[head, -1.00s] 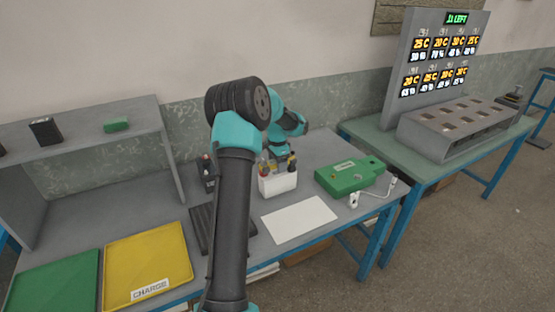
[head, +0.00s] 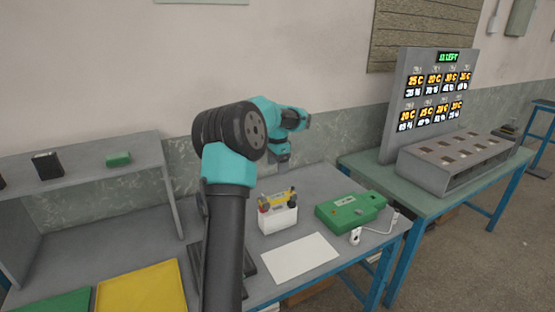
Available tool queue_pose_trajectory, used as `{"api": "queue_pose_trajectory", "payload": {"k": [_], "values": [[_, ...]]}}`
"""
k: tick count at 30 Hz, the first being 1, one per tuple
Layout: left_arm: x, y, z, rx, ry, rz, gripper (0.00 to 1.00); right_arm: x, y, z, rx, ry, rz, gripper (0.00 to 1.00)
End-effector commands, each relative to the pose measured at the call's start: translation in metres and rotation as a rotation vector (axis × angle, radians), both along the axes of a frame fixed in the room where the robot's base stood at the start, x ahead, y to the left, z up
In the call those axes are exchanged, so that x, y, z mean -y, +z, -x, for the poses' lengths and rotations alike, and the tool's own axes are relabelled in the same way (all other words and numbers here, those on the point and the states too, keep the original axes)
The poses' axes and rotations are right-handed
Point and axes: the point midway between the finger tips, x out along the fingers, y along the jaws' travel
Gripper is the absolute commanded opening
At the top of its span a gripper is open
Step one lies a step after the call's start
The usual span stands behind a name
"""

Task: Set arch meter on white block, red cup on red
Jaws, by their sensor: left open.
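A white block (head: 279,219) stands upright on the grey table, behind a white sheet. The yellow arch meter (head: 278,199) sits across its top. A small red part, seemingly the red cup (head: 264,208), shows at the meter's left end; whether it rests on a red terminal is too small to tell. My left gripper (head: 281,160) is open and apart from the meter, above and behind the block. Its fingertips are small and hard to make out. My right gripper is not in view.
A green device (head: 350,210) with a white cable lies right of the block. The white sheet (head: 300,258) is bare. A yellow tray (head: 142,290) and a green tray (head: 55,303) lie at left. A slotted grey rack (head: 455,160) stands on the right table.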

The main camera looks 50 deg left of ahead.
Motion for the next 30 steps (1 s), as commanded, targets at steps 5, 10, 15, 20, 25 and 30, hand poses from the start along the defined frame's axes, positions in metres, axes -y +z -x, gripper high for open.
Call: {"api": "queue_pose_trajectory", "payload": {"k": [5, 10, 15, 20, 25, 30], "values": [[0.0, 0.019, 0.0, 0.0, 0.001, 0.0, 0.72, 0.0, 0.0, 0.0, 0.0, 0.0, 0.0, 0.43], [0.0, 0.023, 0.0, 0.0, 0.001, 0.001, 0.72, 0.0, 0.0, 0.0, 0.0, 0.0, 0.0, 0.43], [0.0, 0.023, 0.0, 0.0, 0.001, 0.001, 0.72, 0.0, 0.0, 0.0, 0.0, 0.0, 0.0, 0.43], [0.0, 0.023, 0.0, 0.0, 0.001, 0.001, 0.72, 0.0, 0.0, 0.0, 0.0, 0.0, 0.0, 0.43], [0.0, 0.023, 0.0, 0.0, 0.0, 0.001, 0.72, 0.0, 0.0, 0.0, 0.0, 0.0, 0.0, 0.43], [0.0, 0.023, 0.0, 0.0, 0.0, 0.001, 0.72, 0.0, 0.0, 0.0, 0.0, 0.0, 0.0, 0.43]]}}
